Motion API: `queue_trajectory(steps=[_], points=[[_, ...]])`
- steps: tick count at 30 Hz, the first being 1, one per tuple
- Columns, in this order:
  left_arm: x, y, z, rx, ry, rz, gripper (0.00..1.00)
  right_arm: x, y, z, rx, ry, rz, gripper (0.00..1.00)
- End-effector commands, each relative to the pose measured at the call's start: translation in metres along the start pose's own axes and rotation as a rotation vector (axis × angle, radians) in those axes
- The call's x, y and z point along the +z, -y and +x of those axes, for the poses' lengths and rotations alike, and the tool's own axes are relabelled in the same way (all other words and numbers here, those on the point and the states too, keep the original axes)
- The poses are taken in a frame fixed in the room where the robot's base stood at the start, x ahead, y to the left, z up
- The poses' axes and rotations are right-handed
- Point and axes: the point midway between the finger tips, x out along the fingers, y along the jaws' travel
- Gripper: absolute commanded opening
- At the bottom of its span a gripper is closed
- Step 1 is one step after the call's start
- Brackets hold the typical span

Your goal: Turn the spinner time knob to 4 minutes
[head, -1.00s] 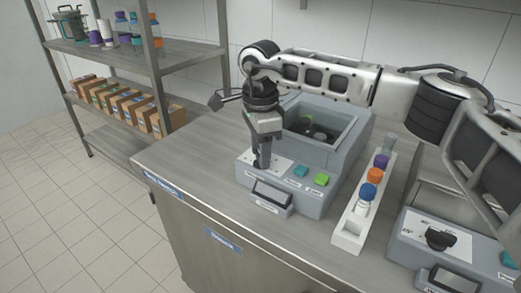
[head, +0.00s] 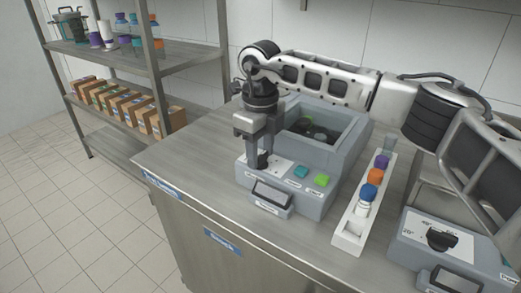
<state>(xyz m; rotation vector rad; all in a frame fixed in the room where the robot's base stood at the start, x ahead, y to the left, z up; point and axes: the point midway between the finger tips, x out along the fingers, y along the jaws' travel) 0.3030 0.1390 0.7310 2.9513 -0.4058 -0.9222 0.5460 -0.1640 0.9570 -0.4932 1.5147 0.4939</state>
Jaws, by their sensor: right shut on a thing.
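The spinner (head: 312,190) is a grey box with an open well on top, standing on the metal bench. Its black time knob (head: 262,161) sits on a white dial plate at the left of its front panel. My right gripper (head: 261,156) points down at the knob, its fingers around it and shut on it. The fingers partly hide the knob and dial marks, so the setting cannot be read. A teal button (head: 301,172) and a green button (head: 322,180) are right of the dial. My left gripper does not show.
A white rack (head: 348,236) with several capped bottles stands right of the spinner. A second grey device (head: 450,250) with a black knob is at the lower right. A shelf unit (head: 150,60) stands at left. The bench's left part is clear.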

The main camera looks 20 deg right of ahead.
Motion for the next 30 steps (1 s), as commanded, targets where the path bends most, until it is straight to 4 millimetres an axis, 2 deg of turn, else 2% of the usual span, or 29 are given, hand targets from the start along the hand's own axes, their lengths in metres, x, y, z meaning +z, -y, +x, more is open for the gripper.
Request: queue_trajectory(steps=[6,15,30], points=[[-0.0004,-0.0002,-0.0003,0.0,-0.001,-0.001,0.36,0.0002,0.001,-0.0018,-0.003,0.002,0.193,0.19],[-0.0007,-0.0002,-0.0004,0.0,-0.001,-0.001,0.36,0.0002,0.001,-0.0021,-0.002,0.003,0.389,0.19],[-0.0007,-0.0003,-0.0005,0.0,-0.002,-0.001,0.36,0.0005,0.0011,-0.0025,-0.002,0.005,0.495,0.19]])
